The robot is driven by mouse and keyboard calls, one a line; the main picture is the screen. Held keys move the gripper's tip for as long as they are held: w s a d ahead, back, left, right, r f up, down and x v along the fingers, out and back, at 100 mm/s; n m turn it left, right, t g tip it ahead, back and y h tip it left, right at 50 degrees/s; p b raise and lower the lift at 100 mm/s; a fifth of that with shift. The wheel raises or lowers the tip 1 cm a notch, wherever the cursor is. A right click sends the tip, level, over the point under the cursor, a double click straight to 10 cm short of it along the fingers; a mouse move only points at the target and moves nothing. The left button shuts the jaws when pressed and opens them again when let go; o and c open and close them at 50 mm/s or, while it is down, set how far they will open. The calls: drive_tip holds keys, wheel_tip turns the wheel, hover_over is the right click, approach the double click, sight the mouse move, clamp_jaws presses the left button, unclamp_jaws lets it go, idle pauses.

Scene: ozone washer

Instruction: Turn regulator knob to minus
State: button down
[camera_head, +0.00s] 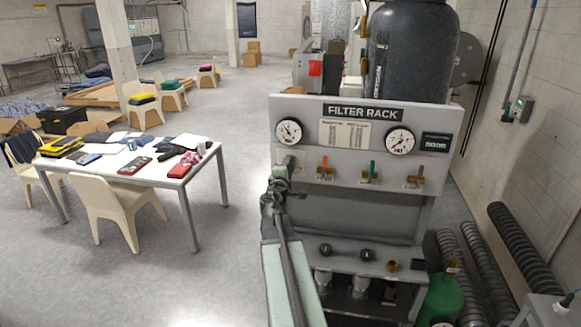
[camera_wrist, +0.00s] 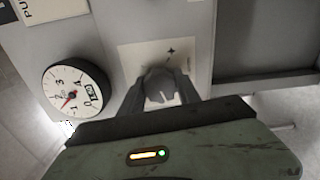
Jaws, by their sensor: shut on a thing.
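The regulator knob (camera_wrist: 160,84) is a dark grey knob on a pale plate on the rack's front panel. In the wrist view my gripper (camera_wrist: 162,92) has its two fingers on either side of the knob, shut on it. In the head view my gripper (camera_head: 283,170) reaches the left side of the filter rack panel (camera_head: 340,187), below the left gauge, and hides most of the knob. A round gauge (camera_wrist: 76,88) with a red needle sits left of the knob in the wrist view.
Small valves with orange (camera_head: 325,165) and teal (camera_head: 372,170) handles sit right of my gripper. A dark tank (camera_head: 410,50) stands behind the rack. A cluttered table (camera_head: 207,160) and chair (camera_head: 120,200) stand to the left, with open floor between.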

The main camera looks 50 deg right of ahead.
drive_tip(key=n, duration=0.5)
drive_tip(key=shift+a, duration=0.15)
idle(0.4)
drive_tip(key=c, duration=0.9)
unclamp_jaws()
drive_tip(key=shift+w, duration=0.1)
drive_tip(key=shift+o, duration=0.2)
